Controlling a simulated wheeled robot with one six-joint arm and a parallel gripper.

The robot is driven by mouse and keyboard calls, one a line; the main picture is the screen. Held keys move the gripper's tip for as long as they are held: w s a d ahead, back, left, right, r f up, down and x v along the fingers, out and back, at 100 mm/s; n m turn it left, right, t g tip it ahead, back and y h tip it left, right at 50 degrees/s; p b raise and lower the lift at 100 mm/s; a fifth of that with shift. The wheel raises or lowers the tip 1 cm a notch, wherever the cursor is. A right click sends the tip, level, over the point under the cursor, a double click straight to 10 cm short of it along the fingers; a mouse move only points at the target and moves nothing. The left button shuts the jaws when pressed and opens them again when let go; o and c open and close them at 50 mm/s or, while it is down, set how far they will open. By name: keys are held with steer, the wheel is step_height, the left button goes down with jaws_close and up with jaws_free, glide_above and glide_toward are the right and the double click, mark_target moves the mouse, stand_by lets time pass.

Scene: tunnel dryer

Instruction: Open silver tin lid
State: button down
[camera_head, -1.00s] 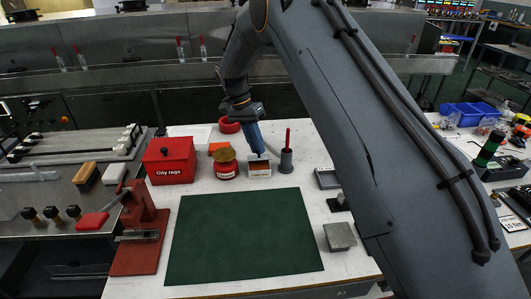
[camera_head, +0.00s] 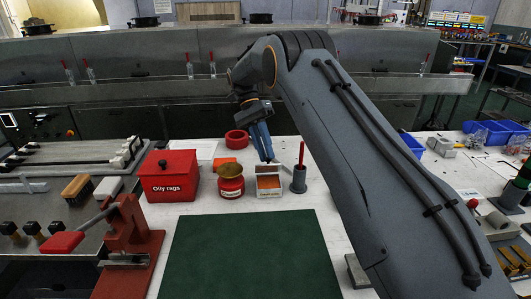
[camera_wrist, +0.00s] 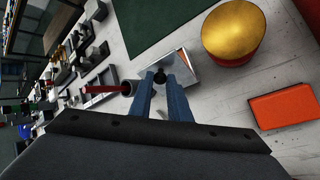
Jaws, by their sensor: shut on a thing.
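The silver tin (camera_head: 269,193) is a small box on the white bench, with an orange-brown area showing above its pale front. Its pale lid (camera_head: 266,169) appears tilted up at the back; its exact angle is hard to tell. My gripper (camera_head: 271,161) comes down from behind with blue fingers at the lid's upper edge. In the wrist view my fingertips (camera_wrist: 160,78) close around a small dark piece at the edge of the shiny lid (camera_wrist: 184,68). The grip point is partly hidden by the fingers.
A red pot with a brass top (camera_head: 230,181) stands close left of the tin, and a grey cup with a red stick (camera_head: 299,180) close right. A red oily rags box (camera_head: 169,178) is farther left. The green mat (camera_head: 243,255) in front is clear.

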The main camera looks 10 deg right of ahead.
steer(key=shift+d+f, duration=0.1)
steer(key=c, duration=1.7)
jaws_free()
steer(key=shift+o, duration=0.2)
step_height(320, 180, up, 10)
steer(key=shift+p, duration=0.4)
